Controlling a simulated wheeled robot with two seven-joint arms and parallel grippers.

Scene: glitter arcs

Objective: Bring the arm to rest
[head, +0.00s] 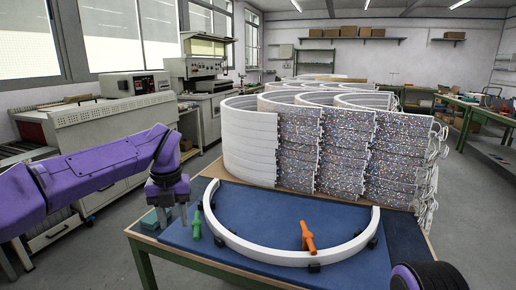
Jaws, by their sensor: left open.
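My left arm is purple and comes in from the left. Its left gripper (171,218) points down with its fingers apart and nothing visible between them. It is at the left edge of the work table, left of the white arc (245,249). The arc lies on a blue mat (270,205) in small black holders, its open side facing away. A green clamp (195,222) stands by the arc's left end, close to the gripper's right finger. An orange clamp (307,237) is at the arc's front right part. My right gripper is out of view.
Tall stacks of white arcs with glittery faces (345,150) stand behind the mat. A teal item (151,220) is partly hidden behind the gripper. A long cream machine (105,128) stands left. A purple and black part, probably my right arm, shows bottom right.

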